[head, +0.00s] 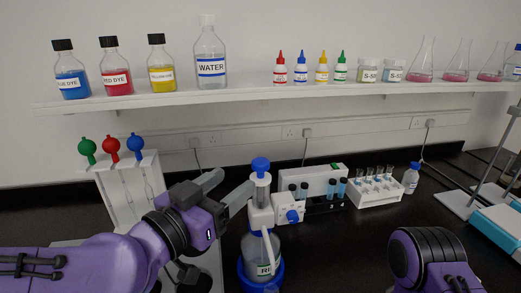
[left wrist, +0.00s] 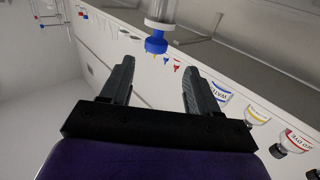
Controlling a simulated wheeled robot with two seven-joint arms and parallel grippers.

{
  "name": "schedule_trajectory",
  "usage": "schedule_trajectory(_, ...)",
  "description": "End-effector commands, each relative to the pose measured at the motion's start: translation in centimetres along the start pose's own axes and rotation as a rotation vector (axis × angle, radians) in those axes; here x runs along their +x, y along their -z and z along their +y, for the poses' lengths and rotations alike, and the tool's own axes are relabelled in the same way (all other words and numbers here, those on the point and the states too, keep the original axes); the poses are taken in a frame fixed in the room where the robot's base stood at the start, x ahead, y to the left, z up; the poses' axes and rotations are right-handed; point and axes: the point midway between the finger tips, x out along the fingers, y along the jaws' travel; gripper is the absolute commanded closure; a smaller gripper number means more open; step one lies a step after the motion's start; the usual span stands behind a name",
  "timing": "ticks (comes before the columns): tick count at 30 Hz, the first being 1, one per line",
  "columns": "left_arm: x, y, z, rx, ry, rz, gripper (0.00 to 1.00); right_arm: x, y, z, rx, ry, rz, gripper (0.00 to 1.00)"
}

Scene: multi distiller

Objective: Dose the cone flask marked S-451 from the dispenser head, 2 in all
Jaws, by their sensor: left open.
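The dispenser head (head: 262,195) is a clear cylinder with a blue knob (head: 261,165) on a white body, on top of a bottle (head: 262,245) whose label is only partly readable. My left gripper (head: 236,181) is open, its fingers pointing at the cylinder from the left, with nothing between them. In the left wrist view the blue knob (left wrist: 156,43) shows just beyond the open, empty fingers. Cone flasks (head: 421,62) with pink liquid stand on the shelf at the right. I cannot read S-451 on any flask. My right gripper is out of view.
The shelf (head: 300,93) holds dye bottles, a water bottle (head: 210,55), dropper bottles and jars. A white stand (head: 120,185) with coloured bulbs is at the left. A vial rack (head: 375,192) stands right of the dispenser. The dark bench in front of it is clear.

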Motion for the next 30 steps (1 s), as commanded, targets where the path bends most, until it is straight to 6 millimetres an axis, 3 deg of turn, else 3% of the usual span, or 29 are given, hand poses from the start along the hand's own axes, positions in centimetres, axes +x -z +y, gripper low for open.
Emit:
schedule_trajectory(5,2.1,0.4,0.0,0.001,0.000,-0.006,0.39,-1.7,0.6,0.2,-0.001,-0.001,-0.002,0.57)
schedule_trajectory(15,9.2,0.1,0.0,-0.001,0.000,-0.003,0.39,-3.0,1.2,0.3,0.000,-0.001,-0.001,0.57)
schedule_trajectory(19,10.2,0.1,0.0,-0.001,-0.001,0.000,0.39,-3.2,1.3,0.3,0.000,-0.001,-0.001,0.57)
schedule_trajectory(26,10.4,0.0,0.0,-0.001,0.000,-0.001,0.39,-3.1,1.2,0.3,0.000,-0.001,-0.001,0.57)
schedule_trajectory(27,10.4,0.0,0.0,-0.001,0.000,0.000,0.43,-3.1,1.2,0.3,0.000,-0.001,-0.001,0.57)
schedule_trajectory(30,10.4,0.0,0.0,-0.001,0.000,-0.001,0.75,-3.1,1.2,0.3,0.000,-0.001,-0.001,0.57)
